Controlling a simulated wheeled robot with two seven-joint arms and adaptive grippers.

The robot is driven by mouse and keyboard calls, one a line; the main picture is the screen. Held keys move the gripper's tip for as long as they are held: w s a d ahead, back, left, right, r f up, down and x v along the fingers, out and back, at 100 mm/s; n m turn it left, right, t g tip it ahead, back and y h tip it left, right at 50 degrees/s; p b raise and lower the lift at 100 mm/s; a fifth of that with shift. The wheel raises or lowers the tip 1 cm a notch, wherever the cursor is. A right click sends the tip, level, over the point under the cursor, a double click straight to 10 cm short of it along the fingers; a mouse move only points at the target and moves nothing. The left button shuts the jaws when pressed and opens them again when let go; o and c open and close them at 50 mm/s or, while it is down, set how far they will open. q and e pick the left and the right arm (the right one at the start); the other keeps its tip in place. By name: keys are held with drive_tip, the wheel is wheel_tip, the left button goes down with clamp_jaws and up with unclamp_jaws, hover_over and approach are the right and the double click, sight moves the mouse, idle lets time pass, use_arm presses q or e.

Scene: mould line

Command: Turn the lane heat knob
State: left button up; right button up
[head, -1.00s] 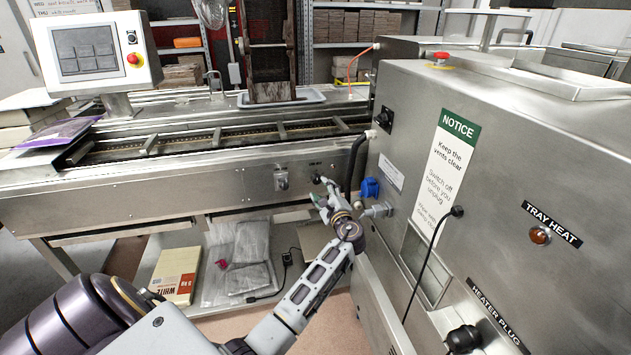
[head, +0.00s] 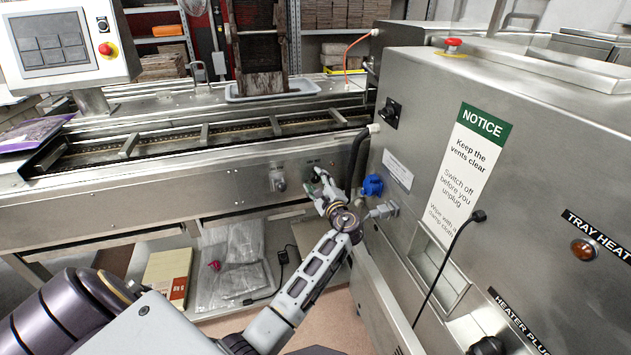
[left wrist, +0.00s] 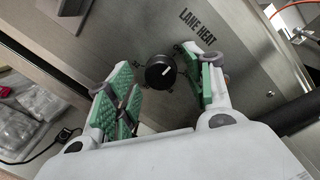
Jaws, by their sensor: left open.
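The lane heat knob (left wrist: 161,72) is a round black knob with a white mark. It sits on the steel front panel (left wrist: 262,68) below the LANE HEAT label (left wrist: 198,25) in the left wrist view. My left gripper (left wrist: 161,82) is open, with green-padded fingers on either side of the knob; I cannot tell whether they touch it. In the head view my left gripper (head: 319,184) is at the front panel of the conveyor lane and hides most of the knob. My right gripper is not in view.
A steel machine (head: 540,130) with a NOTICE sign (head: 468,165) stands close on the right. A black hose (head: 355,160) and a blue plug (head: 372,185) are just right of the gripper. A metal switch (head: 279,182) is left of it. A shelf with bags (head: 238,262) lies below.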

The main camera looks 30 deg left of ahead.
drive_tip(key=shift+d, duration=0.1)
use_arm(q)
drive_tip(key=c, duration=1)
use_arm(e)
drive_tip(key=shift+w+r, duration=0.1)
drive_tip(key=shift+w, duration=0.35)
use_arm(q)
drive_tip(key=shift+c, duration=0.2)
